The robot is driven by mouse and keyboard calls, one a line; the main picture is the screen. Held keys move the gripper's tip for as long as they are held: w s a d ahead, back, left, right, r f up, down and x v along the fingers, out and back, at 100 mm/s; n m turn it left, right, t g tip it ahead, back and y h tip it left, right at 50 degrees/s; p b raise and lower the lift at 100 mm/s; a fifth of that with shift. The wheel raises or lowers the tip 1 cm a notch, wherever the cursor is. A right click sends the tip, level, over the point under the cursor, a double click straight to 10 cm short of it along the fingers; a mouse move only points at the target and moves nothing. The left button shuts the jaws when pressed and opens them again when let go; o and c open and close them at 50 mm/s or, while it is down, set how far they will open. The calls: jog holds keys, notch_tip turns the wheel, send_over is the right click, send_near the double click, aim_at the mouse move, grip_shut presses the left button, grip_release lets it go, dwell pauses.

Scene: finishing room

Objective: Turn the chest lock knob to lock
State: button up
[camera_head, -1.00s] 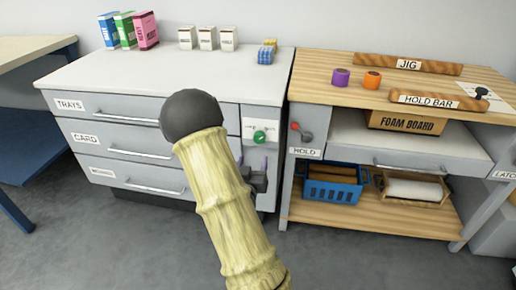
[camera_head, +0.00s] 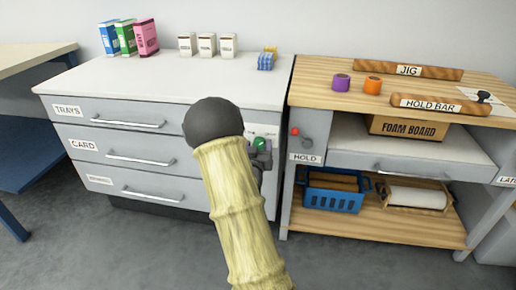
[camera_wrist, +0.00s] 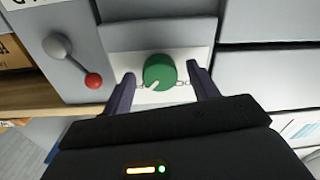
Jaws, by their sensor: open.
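The green round lock knob (camera_head: 259,143) sits on a white plate at the upper right of the grey drawer chest (camera_head: 55,92). It shows clearly in the wrist view (camera_wrist: 160,72), with a pale pointer mark at its lower left. My gripper (camera_head: 262,155) is at the knob, partly hidden behind my arm in the head view. In the wrist view my gripper (camera_wrist: 161,76) is open, one dark finger on each side of the knob with small gaps. The plate's lettering is too small or covered to read.
A lever with a red ball (camera_wrist: 93,80) stands beside the knob on the bench's HOLD panel (camera_head: 305,157). The wooden bench (camera_head: 310,90) adjoins on the right, with a blue basket (camera_head: 333,196) below. Boxes (camera_head: 207,44) stand on the chest top. The floor in front is clear.

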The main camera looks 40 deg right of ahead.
jog(key=c, duration=1)
